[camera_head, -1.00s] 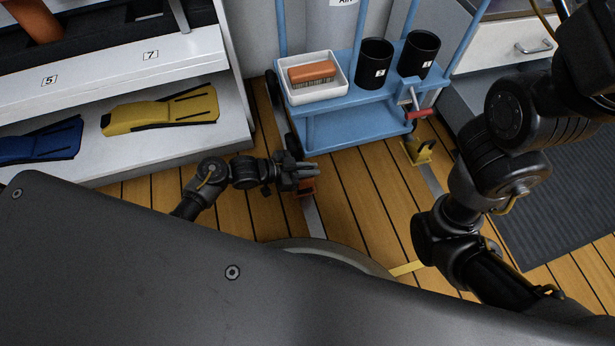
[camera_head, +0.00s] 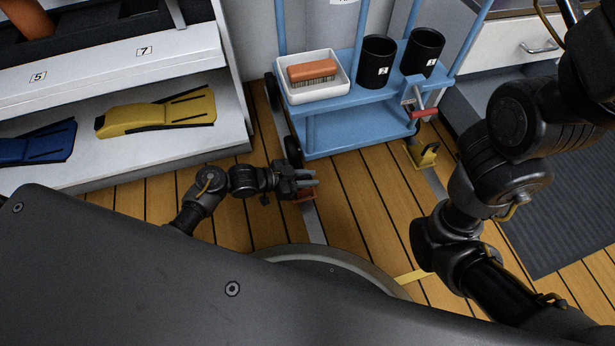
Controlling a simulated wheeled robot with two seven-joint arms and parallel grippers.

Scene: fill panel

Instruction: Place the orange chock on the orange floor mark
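My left gripper (camera_head: 308,178) is low over the floor, left of the blue cart's lower shelf. A small orange piece, which looks like the orange chock (camera_head: 304,196), shows just below its fingers and is partly hidden by them. I cannot tell whether the fingers hold it or only overlap it from this angle. No orange floor mark can be made out clearly. My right arm comes in from the upper right and runs down to the lower right; its gripper is out of view.
The blue cart (camera_head: 350,128) carries a white tray (camera_head: 318,96) with a brush and two black cups. A yellow floor mark (camera_head: 413,276) lies nearer me. A shelf (camera_head: 190,153) with fins stands left.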

